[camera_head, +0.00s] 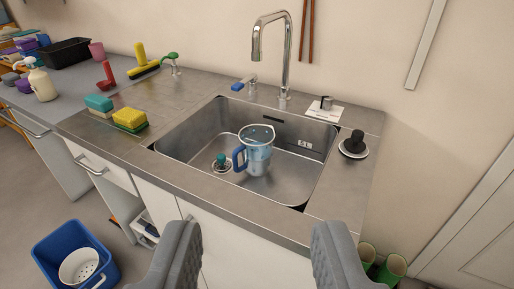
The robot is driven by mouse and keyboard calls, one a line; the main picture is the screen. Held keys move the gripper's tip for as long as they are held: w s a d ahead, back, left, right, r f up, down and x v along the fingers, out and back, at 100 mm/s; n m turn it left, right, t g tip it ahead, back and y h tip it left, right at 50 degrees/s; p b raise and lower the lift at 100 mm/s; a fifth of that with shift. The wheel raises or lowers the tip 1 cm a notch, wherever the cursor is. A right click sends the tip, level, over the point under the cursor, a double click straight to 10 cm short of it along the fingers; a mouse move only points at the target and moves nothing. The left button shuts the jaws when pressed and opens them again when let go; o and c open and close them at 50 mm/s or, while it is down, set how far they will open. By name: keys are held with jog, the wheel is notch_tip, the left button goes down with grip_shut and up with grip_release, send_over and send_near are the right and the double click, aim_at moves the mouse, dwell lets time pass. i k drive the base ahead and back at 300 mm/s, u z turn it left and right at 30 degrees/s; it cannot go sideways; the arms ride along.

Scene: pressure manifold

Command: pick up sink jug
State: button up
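The sink jug (257,155) is clear with a blue handle on its left side. It stands upright in the steel sink basin (187,137), a little right of the drain. Liquid seems to show inside it, but I cannot tell how much. My gripper (254,245) is at the bottom of the view, its two grey fingers wide apart. It is open and empty, in front of the counter and apart from the jug.
A chrome faucet (284,60) rises behind the basin. Sponges (130,118) lie on the counter at left, and a black stopper-like item (355,143) stands at right. A blue bucket (75,256) is on the floor at left. Green boots or tubes (391,268) stand at lower right.

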aim_at(256, 141)
jog(key=i, duration=0.9)
jog(key=u, duration=0.1)
jog(key=k, duration=1.1)
jog(key=u, duration=0.6)
jog(key=i, duration=1.65)
